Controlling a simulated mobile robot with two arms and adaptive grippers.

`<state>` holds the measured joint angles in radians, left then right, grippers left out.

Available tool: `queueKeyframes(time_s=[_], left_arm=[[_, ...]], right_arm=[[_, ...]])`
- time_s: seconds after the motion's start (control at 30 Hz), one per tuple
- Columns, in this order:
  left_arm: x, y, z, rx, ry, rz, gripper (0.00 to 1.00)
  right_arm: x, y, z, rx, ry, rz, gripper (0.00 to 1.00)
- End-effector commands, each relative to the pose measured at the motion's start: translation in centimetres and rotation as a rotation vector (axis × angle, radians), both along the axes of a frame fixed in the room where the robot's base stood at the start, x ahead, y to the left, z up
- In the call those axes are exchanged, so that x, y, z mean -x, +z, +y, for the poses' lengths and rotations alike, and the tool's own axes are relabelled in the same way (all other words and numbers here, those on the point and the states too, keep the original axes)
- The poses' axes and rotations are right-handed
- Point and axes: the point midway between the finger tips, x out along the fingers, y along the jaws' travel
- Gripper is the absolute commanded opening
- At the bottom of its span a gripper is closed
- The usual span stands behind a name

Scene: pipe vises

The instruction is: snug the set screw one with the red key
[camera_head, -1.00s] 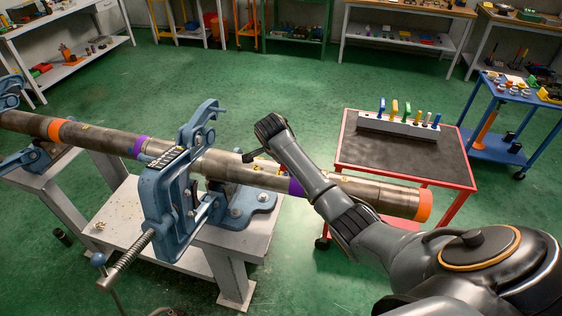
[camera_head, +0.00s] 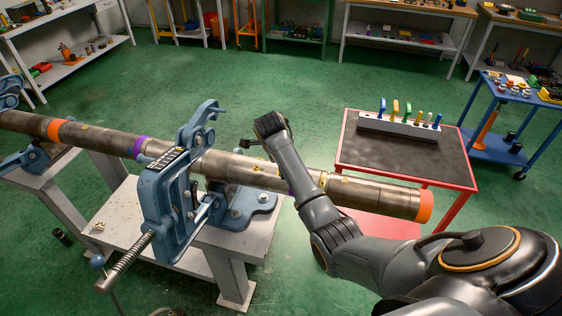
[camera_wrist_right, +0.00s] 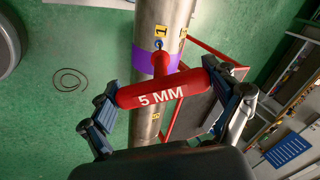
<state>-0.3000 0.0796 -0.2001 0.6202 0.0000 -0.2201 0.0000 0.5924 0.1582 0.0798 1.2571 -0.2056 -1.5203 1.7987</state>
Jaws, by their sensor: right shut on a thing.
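The red key, marked "5 MM", has its handle (camera_wrist_right: 165,92) between the fingers of my right gripper (camera_wrist_right: 165,98) in the right wrist view. Its red shaft runs up the picture over the pipe's purple band; I cannot tell whether its tip touches anything. The long steel pipe (camera_head: 225,165) carries several small yellow tags; one (camera_wrist_right: 161,31) beside the purple band seems to read 1. My left gripper is out of view.
A blue pipe vise (camera_head: 165,195) clamps the pipe on a pale stand (camera_head: 235,262). A red cart (camera_head: 400,152) behind the pipe holds a grey rack (camera_head: 398,125) of coloured keys. A blue cart (camera_head: 505,92) stands at right. Green floor is open behind the pipe.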

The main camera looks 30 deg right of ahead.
Motion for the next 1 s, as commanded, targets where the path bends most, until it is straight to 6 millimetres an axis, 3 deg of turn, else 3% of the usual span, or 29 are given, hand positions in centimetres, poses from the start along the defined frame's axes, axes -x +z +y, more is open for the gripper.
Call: queueKeyframes(time_s=[0.27,0.8,1.0], left_arm=[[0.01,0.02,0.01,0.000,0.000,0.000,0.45],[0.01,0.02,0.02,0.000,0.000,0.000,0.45],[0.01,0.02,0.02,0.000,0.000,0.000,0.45]], right_arm=[[-0.03,0.10,0.02,0.010,0.028,0.008,0.48],[0.15,0.07,0.02,0.256,0.823,0.299,0.48],[0.17,0.04,0.09,0.297,0.960,0.347,0.48]])
